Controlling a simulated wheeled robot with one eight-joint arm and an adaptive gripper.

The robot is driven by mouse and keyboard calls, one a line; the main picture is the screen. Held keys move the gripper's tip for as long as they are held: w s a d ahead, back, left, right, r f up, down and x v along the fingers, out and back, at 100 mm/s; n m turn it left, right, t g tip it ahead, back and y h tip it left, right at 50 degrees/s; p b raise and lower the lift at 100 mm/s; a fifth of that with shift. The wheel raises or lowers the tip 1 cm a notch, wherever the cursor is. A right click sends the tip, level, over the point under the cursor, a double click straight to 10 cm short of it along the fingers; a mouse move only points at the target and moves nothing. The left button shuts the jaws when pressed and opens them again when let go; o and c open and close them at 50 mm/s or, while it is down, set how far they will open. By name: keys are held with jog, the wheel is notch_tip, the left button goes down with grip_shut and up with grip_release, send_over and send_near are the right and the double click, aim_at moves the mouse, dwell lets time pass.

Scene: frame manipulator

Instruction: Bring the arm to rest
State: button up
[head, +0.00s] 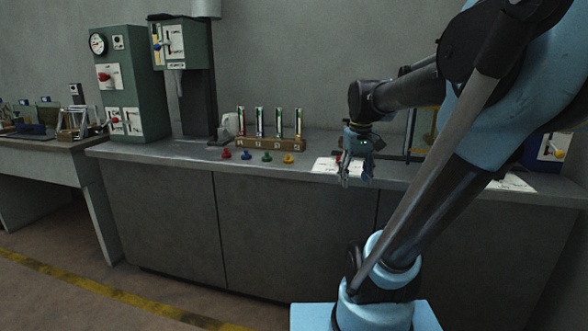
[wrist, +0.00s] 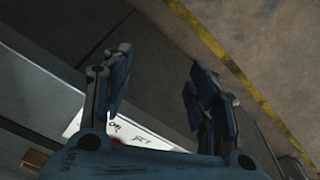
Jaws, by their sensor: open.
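My gripper (head: 354,172) hangs pointing down over the front edge of the grey counter (head: 160,158), near a white paper sheet (head: 325,166). Its fingers are spread apart and nothing is between them. In the wrist view my gripper (wrist: 160,95) shows two dark blue fingers, open and empty, with the floor and the counter's front below. The paper sheet (wrist: 85,121) with dark lettering lies on the counter behind the left finger. My arm reaches across the right side of the head view, bent at the elbow.
A wooden rack (head: 270,144) holds several upright tubes, with small coloured knobs, one a yellow knob (head: 288,158), in front. Green machines (head: 132,85) stand at the left. A dark frame and a blue box (head: 553,147) are at the right. The floor before the counter is clear.

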jog(key=s+f+m, duration=0.2)
jog(key=s+f, duration=1.1)
jog(key=f, duration=0.2)
jog(key=shift+s+t, duration=0.15)
jog(key=shift+t, duration=0.25)
